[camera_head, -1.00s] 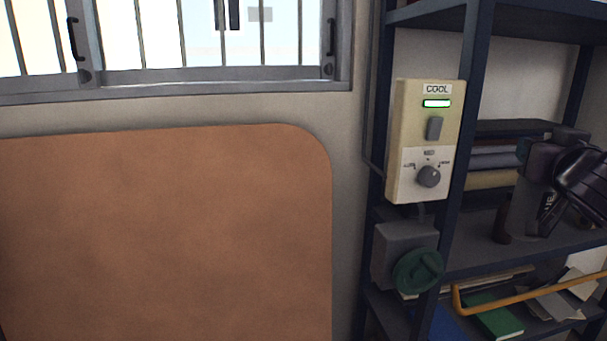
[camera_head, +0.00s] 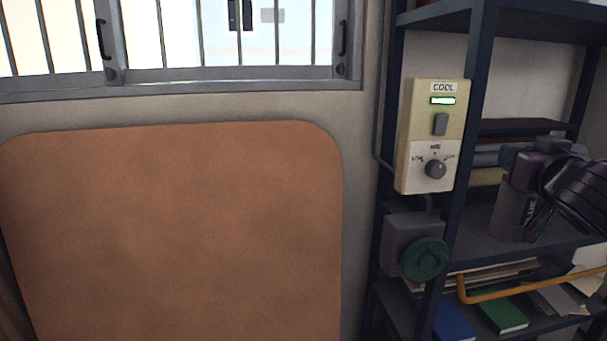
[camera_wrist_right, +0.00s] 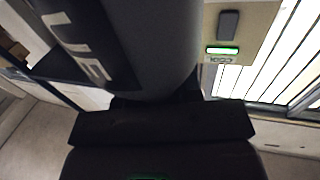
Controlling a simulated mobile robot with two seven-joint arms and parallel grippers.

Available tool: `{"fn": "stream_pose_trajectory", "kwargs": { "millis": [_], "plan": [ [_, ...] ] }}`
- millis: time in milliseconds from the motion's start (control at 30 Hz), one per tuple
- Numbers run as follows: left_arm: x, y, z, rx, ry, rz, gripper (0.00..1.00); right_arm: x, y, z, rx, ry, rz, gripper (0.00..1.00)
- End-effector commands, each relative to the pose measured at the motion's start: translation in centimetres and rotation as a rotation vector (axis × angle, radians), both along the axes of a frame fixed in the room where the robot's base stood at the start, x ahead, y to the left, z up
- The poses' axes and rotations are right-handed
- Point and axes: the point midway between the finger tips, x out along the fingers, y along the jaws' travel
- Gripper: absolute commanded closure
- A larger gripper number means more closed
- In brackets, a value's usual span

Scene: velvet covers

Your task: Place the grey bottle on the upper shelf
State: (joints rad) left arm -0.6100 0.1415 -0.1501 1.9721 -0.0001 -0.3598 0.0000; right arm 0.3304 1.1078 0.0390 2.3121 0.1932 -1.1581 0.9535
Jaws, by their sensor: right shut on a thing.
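The grey bottle (camera_head: 511,212) is at the right of the head view, in front of the shelf unit's middle level. My right gripper (camera_head: 535,182) is shut on it; gripper and wrist hide part of the bottle. I cannot tell whether its base touches the shelf. In the right wrist view the grey bottle (camera_wrist_right: 165,45) fills the top middle, with a dark label bearing pale letters, close against the dark gripper parts. The upper shelf (camera_head: 432,18) is the dark blue board at the top right of the head view; its top surface is mostly hidden. My left gripper is not in view.
A cream COOL control box (camera_head: 432,150) hangs on the shelf unit's front left, above a grey box with a green knob (camera_head: 424,258). The middle shelf (camera_head: 475,236) holds a stack behind the bottle. Books, papers and an orange bar (camera_head: 520,292) are lower. A dark blue post (camera_head: 469,120) stands left of the bottle.

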Motion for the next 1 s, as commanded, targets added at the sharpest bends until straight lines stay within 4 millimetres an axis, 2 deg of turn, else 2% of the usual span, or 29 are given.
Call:
{"fn": "stream_pose_trajectory", "kwargs": {
  "millis": [267,467,600,800,1000],
  "plan": [
    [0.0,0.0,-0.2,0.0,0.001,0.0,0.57,1.1,2.5,-6.6,0.005,0.003,0.06,1.0],
    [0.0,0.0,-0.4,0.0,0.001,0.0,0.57,1.1,5.9,-13.6,0.007,0.004,0.119,1.0],
    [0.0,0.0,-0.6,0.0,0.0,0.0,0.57,0.6,8.6,-18.3,0.008,0.003,0.156,1.0],
    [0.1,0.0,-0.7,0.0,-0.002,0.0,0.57,-0.7,12.6,-24.1,0.007,0.004,0.194,1.0],
    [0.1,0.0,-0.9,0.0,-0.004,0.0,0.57,-2.4,16.1,-28.8,0.007,0.002,0.205,1.0]
  ]
}}
